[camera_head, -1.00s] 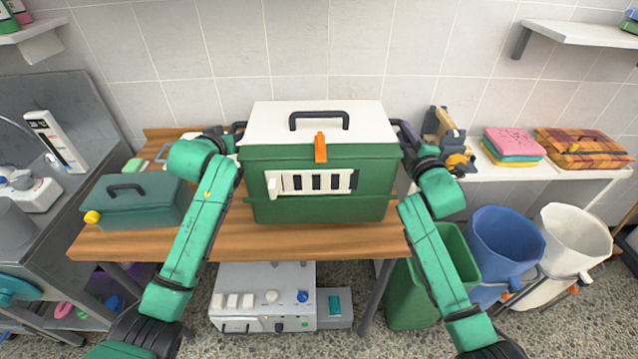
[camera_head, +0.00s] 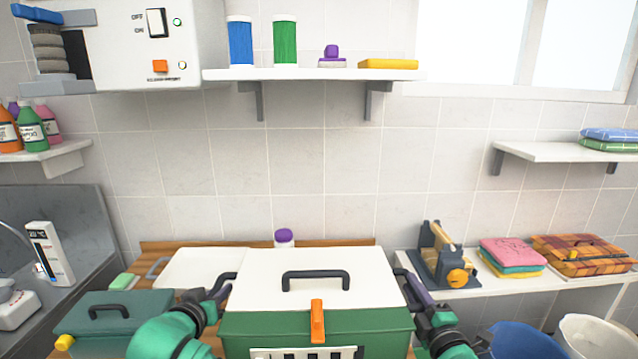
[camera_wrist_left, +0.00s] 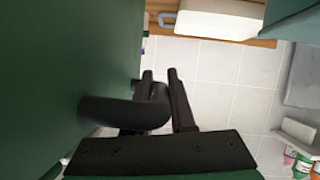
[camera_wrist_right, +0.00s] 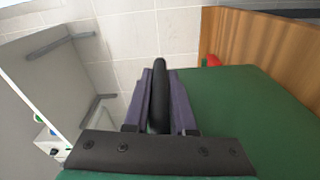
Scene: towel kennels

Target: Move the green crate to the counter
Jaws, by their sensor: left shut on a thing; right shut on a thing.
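The green crate (camera_head: 375,326) has a white lid (camera_head: 310,278) with a dark top handle and an orange latch. It is at the lower middle of the head view, its lower part cut off. My left gripper (camera_head: 222,288) is shut on the crate's dark side handle (camera_wrist_left: 120,111), seen beside the green wall in the left wrist view. My right gripper (camera_head: 412,292) is shut on the opposite side handle (camera_wrist_right: 159,95). The wooden table (camera_head: 205,246) shows behind the crate. I cannot tell whether the crate touches it.
A smaller teal toolbox (camera_head: 115,312) is left of the crate. A white worktop (camera_head: 500,285) at right bears a clamp-like device (camera_head: 440,255), folded towels (camera_head: 511,256) and a plaid case (camera_head: 580,258). A metal counter (camera_head: 75,225) is at far left. Blue (camera_head: 525,340) and white (camera_head: 597,335) bins stand lower right.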

